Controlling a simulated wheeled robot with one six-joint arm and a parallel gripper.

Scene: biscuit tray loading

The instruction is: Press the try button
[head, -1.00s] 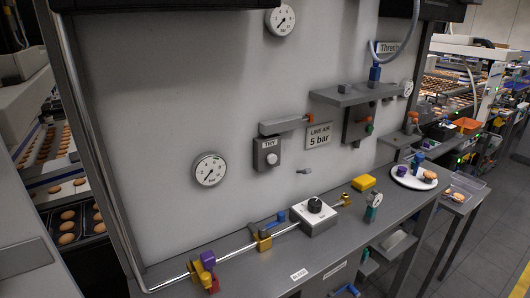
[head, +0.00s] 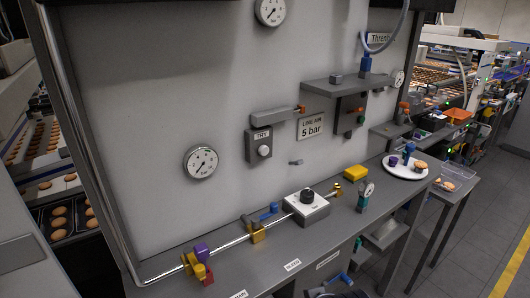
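The try button (head: 264,151) is a pale round knob on the front of a small dark grey box (head: 252,146). The box is fixed to the upright grey panel, and a plate reading TRY (head: 261,134) sits above the button. The button is unobstructed in the head view. Whether it is pressed in cannot be told at this size. My gripper does not show in the head view.
A grey block (head: 272,123) juts out just above the button, and a shelf (head: 345,92) juts out further right. A round gauge (head: 201,163) is left of it. Below, the bench (head: 220,277) carries a pipe with valves, a black-knobbed box (head: 307,208) and a plate (head: 417,175).

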